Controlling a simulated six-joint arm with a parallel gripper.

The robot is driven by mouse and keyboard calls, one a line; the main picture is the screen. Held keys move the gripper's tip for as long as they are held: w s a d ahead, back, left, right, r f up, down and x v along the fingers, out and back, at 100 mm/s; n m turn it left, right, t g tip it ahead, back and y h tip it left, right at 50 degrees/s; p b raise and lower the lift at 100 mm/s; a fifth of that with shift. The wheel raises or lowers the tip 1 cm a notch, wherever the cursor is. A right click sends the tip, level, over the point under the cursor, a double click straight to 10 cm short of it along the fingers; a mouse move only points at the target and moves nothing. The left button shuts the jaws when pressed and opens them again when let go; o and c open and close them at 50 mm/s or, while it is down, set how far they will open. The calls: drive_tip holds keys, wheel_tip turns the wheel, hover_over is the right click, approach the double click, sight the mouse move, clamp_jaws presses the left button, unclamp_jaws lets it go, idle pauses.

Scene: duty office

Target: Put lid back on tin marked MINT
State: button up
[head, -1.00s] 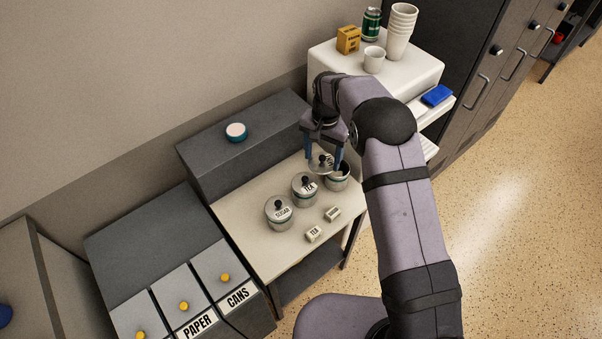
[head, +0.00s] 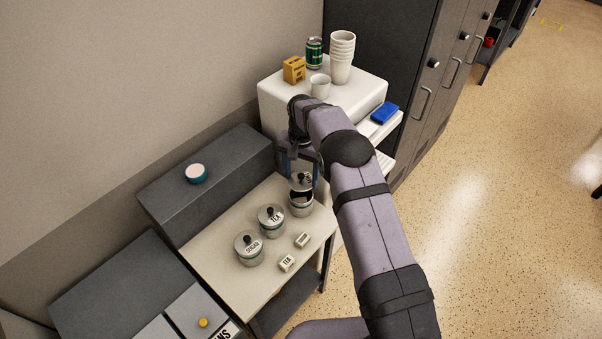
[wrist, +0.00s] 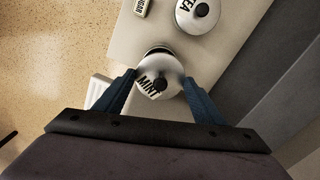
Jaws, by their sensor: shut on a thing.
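My gripper (head: 303,176) is shut on the lid (head: 301,181), a silver disc with a dark knob. In the wrist view the lid (wrist: 157,70) reads MINT and lies between the two blue fingers. The open tin (head: 301,206), silver with a dark inside, stands upright on the cream table. The lid is over the tin with a gap in the head view; the tin's dark mouth shows below it. In the wrist view the lid hides most of the tin. Any marking on the tin's side cannot be read.
Lidded tins marked TEA (head: 271,221) and SUGAR (head: 249,249) stand to the left on the table (head: 212,247). Small labelled blocks (head: 286,263) (head: 302,240) lie in front. A white cabinet (head: 275,96) with cups and a can stands behind the tin.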

drive_tip(key=shift+f+b, duration=1.5)
drive_tip(key=shift+f, duration=1.1)
drive_tip(key=shift+f+b, duration=0.15)
drive_tip(key=shift+b, duration=0.3)
idle(0.6)
idle(0.4)
drive_tip(key=o, duration=1.1)
drive_tip(key=shift+o, duration=0.5)
drive_tip(key=shift+o, duration=1.4)
drive_tip(key=shift+r+p, duration=2.1)
drive_tip(key=shift+r, duration=1.45)
